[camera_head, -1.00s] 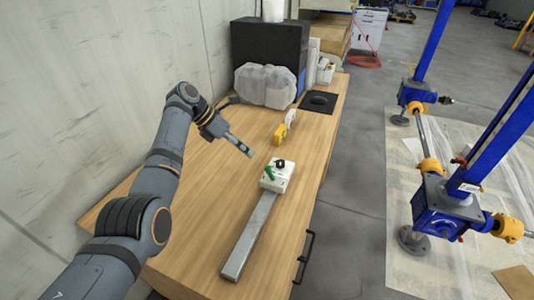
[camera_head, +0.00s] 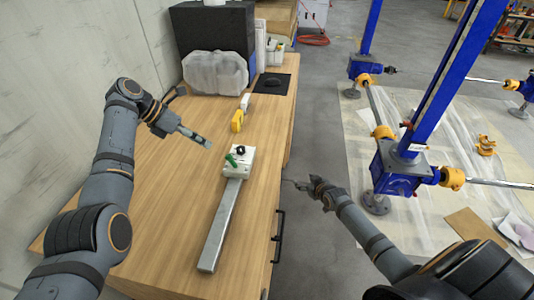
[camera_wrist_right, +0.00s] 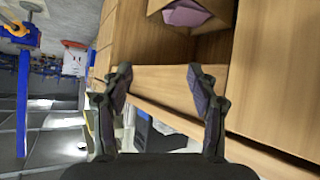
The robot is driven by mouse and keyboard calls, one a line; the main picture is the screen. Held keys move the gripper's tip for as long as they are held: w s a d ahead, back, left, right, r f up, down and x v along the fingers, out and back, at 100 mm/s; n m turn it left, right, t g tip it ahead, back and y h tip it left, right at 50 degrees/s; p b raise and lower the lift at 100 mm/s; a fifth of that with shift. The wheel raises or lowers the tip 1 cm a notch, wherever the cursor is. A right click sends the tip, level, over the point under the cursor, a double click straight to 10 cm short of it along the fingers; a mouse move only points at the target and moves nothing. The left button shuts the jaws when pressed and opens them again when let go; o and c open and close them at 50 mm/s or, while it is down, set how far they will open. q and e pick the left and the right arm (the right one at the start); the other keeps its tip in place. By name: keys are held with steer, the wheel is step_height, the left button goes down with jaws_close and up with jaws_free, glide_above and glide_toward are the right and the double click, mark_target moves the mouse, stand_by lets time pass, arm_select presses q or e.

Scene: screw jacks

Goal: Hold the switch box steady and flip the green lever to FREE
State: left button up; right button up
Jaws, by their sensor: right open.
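The white switch box (camera_head: 237,171) sits on the wooden bench at the end of a long grey metal bar (camera_head: 220,226). Its green lever (camera_head: 231,160) sticks up beside a black knob (camera_head: 241,150). Lettering on the box is too small to read. My left gripper (camera_head: 208,145) is over the bench, a little up and left of the box and apart from it. Its fingers are seen edge-on. My right gripper (camera_head: 290,182) is to the right of the box, beyond the bench edge. In the right wrist view its two fingers (camera_wrist_right: 157,78) stand apart and empty.
A yellow and white tool (camera_head: 239,116) lies on the bench (camera_head: 180,240) beyond the box. A clear plastic-wrapped object (camera_head: 215,72) and a black mat (camera_head: 271,84) are further back. A black handle (camera_head: 278,238) juts from the bench front. Blue screw jacks (camera_head: 397,170) stand right.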

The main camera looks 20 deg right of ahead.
steer(key=w+a+r+n+t+y, duration=0.1)
steer(key=w+a+r+n+y, duration=0.2)
steer(key=r, duration=0.7)
steer(key=w+a+r+t+y, duration=0.1)
steer(key=w+a+r, duration=0.1)
steer(key=a+r, duration=0.55)
steer(key=n+g+y, duration=0.2)
steer(key=y, duration=0.2)
glide_toward(245, 151)
steer(key=x, duration=1)
steer(key=shift+a+r, duration=0.15)
steer(key=shift+c, duration=0.5)
jaws_close()
